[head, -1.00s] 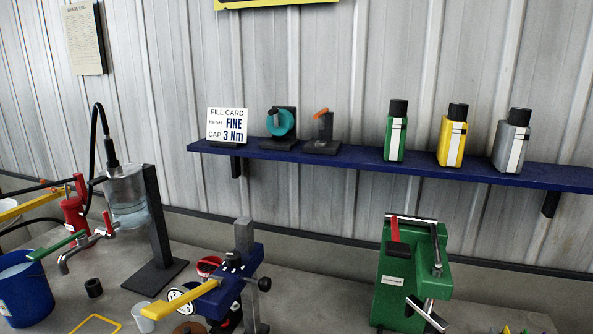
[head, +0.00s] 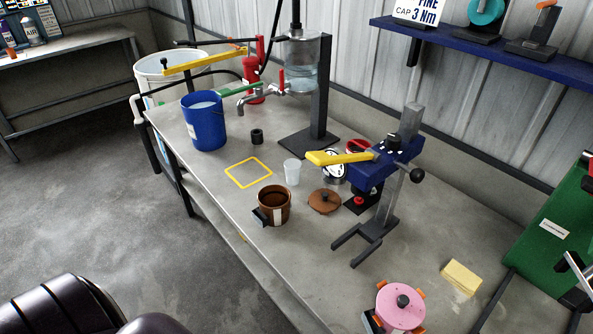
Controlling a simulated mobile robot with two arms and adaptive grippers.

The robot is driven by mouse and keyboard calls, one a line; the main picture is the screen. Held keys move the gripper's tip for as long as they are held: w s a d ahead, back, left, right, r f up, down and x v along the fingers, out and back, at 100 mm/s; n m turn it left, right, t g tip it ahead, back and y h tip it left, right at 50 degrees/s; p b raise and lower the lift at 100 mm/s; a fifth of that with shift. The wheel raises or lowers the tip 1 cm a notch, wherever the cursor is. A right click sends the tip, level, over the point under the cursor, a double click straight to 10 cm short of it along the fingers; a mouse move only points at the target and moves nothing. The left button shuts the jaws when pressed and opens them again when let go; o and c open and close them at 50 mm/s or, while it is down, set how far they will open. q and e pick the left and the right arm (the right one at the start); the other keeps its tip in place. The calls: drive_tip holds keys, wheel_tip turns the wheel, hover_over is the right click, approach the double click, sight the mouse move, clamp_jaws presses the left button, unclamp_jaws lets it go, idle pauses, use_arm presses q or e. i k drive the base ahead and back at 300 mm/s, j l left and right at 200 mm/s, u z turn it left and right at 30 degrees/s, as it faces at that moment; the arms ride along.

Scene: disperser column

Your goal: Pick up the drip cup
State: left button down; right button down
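A small translucent white cup (head: 292,172) stands upright on the grey bench (head: 222,190), right of a yellow square outline (head: 248,173). It looks most like the drip cup. A brown pot (head: 274,205) with a black handle stands in front of it, and a small black ring-shaped piece (head: 257,136) sits farther back; no label settles which is the drip cup. A clear column with a silver tap (head: 262,92) stands behind. Neither of my grippers is in view, so their state does not show.
A blue bucket (head: 204,122) stands at the bench's left end. A brown lid (head: 325,201) lies right of the white cup, beside a blue press with a yellow lever (head: 338,158). A pink-lidded pot (head: 401,306) and yellow sponge (head: 461,277) are in front.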

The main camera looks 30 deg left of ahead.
sight(292, 166)
drive_tip(key=j+z, duration=0.2)
drive_tip(key=j, duration=0.3)
drive_tip(key=k+j+z, duration=0.15)
drive_tip(key=j, duration=0.4)
drive_tip(key=j+z, duration=0.2)
drive_tip(key=j, duration=0.3)
